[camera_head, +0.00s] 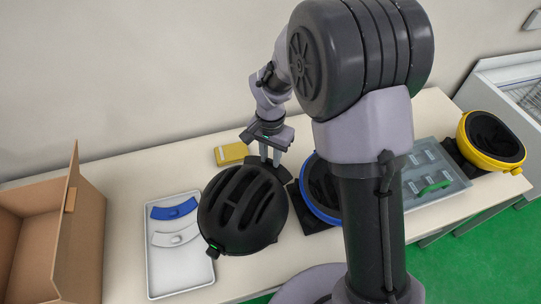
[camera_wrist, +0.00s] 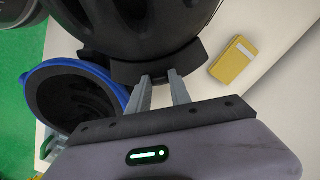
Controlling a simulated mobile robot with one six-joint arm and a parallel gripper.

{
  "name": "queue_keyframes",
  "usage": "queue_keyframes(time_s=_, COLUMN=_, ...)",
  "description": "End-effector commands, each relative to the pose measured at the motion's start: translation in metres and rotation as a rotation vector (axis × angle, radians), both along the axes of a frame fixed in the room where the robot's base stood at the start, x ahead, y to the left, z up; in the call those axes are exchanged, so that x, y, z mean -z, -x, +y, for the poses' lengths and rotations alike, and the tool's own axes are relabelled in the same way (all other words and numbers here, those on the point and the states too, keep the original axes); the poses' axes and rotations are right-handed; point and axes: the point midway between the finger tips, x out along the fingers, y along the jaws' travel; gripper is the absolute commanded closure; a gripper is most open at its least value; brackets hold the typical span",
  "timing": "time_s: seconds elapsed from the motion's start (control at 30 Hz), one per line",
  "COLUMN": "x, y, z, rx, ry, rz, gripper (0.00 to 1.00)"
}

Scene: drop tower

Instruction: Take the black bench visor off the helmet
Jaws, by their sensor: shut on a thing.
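The black helmet (camera_head: 243,212) sits dome up on the table, with vent slots and a small green light at its front left. The black bench visor (camera_head: 281,172) is a dark curved piece at the helmet's far right edge. In the wrist view the visor (camera_wrist: 152,70) lies along the rim of the helmet (camera_wrist: 140,25). My gripper (camera_head: 270,160) reaches down from above, and its fingers (camera_wrist: 161,80) are shut on the visor's outer edge. The visor appears to touch the helmet; any fastening between them is hidden.
A white tray (camera_head: 157,272) left of the helmet holds a blue visor (camera_head: 174,209) and a white visor (camera_head: 175,237). An open cardboard box (camera_head: 85,240) stands farther left. A yellow pack (camera_head: 231,153) lies behind. A blue-rimmed shell (camera_head: 317,203), clear case (camera_head: 425,165) and yellow-rimmed shell (camera_head: 490,142) are right.

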Motion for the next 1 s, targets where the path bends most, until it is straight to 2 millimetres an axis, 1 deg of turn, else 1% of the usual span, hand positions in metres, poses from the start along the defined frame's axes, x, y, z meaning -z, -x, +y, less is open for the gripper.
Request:
queue_keyframes(time_s=0.17, x=0.0, y=0.0, z=0.0, rx=0.0, ry=0.0, rz=0.0, gripper=0.95)
queue_keyframes(time_s=0.23, x=-0.005, y=0.0, z=0.0, rx=0.0, ry=0.0, rz=0.0, gripper=0.95)
queue_keyframes(time_s=0.4, x=-0.032, y=0.0, z=0.0, rx=0.0, ry=0.0, rz=-0.001, gripper=0.95)
queue_keyframes(time_s=1.0, x=-0.117, y=0.0, z=0.0, rx=0.0, ry=-0.001, rz=-0.001, gripper=0.95)
